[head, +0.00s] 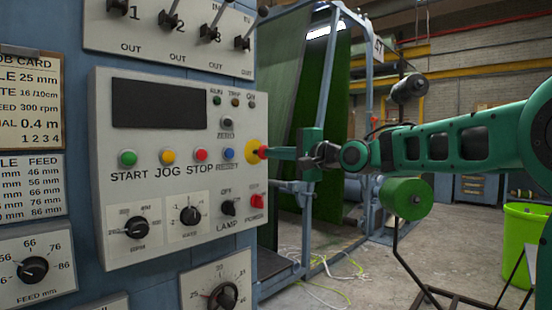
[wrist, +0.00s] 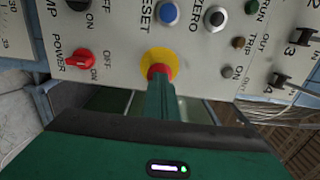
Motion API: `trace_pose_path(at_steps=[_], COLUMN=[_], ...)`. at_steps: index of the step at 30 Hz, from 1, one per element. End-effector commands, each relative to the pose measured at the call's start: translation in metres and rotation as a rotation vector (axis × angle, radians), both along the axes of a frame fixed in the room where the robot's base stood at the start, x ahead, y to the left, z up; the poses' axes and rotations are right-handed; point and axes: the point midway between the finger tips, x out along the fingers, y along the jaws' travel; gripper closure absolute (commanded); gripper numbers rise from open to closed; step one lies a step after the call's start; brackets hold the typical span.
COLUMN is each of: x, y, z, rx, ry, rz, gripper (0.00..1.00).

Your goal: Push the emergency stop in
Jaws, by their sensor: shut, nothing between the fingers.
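The emergency stop is a red button on a yellow disc (head: 251,153) at the right edge of the grey control panel (head: 180,95). It also shows at the top middle of the wrist view, where the yellow disc (wrist: 157,56) surrounds the red cap (wrist: 159,70). My green gripper (head: 270,153) comes from the right, pointing at the button, its fingers together and empty. In the wrist view the closed fingertips (wrist: 159,78) overlap the lower part of the red cap. They are at or very close to its face; I cannot tell whether they touch.
A blue RESET button (head: 229,154) sits just left of the emergency stop. The red POWER switch (head: 257,201) is below it. Toggle switches (head: 178,24) stick out above the panel. A blue metal frame (head: 330,130) stands behind my gripper, and loose cables (head: 340,265) lie on the floor.

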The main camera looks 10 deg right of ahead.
Motion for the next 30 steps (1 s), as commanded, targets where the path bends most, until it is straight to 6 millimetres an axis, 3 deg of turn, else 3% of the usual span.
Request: trace_pose_path(at_steps=[4, 16, 23, 30], x=[0.009, 0.005, -0.018, -0.061], y=[0.007, 0.005, -0.013, -0.039], z=[0.0, 0.001, 0.0, 0.0], rx=[0.001, 0.001, 0.001, 0.001], ry=[-0.001, -0.004, -0.001, 0.001], rz=[0.001, 0.003, 0.006, 0.01], gripper=[1.0, 1.0, 1.0, 1.0])
